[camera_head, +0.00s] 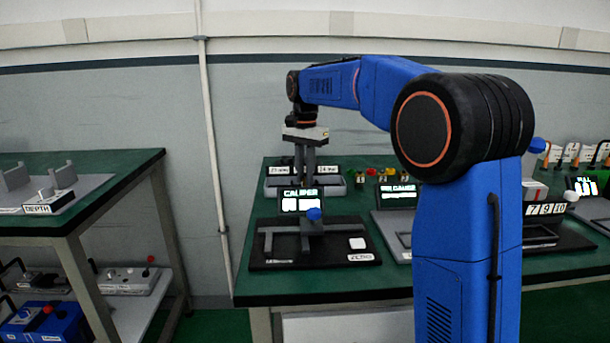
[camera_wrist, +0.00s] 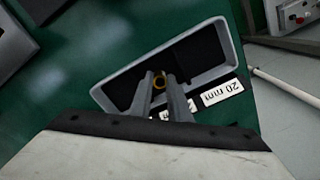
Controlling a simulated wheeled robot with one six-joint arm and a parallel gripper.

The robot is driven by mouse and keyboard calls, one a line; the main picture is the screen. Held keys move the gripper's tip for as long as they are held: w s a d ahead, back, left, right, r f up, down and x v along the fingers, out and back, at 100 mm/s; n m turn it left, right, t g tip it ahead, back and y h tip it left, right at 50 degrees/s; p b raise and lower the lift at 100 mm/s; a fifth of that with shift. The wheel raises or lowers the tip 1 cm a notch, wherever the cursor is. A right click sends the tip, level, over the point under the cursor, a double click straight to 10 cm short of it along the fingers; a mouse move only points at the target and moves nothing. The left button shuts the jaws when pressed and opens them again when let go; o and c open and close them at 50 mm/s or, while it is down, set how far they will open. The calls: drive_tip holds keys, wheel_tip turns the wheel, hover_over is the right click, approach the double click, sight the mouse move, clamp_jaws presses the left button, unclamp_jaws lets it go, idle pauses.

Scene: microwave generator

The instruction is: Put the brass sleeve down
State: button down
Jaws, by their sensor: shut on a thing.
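The fingers point down over a grey-rimmed tray (camera_wrist: 226,40) with a dark inside. I cannot tell whether the sleeve touches the tray floor or which compartment it is over. A label reading "20 mm" (camera_wrist: 222,91) lies along the tray's near edge; another label is partly hidden by a finger. In the head view, my gripper (camera_head: 304,182) is above the tray (camera_head: 334,190) at the back left of the green table; the sleeve is not discernible there.
A caliper station (camera_head: 280,262) with a screen stands in front of the tray. A second instrument (camera_head: 395,222) is to its right, and small coloured parts (camera_head: 372,172) sit behind. A separate green table (camera_head: 110,185) stands at left, across a gap.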

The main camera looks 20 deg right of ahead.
drive_tip(key=shift+f, duration=0.1)
drive_tip(key=c, duration=1.7)
unclamp_jaws()
drive_tip(key=shift+o, duration=0.2)
wheel_tip(320, 180, up, 12)
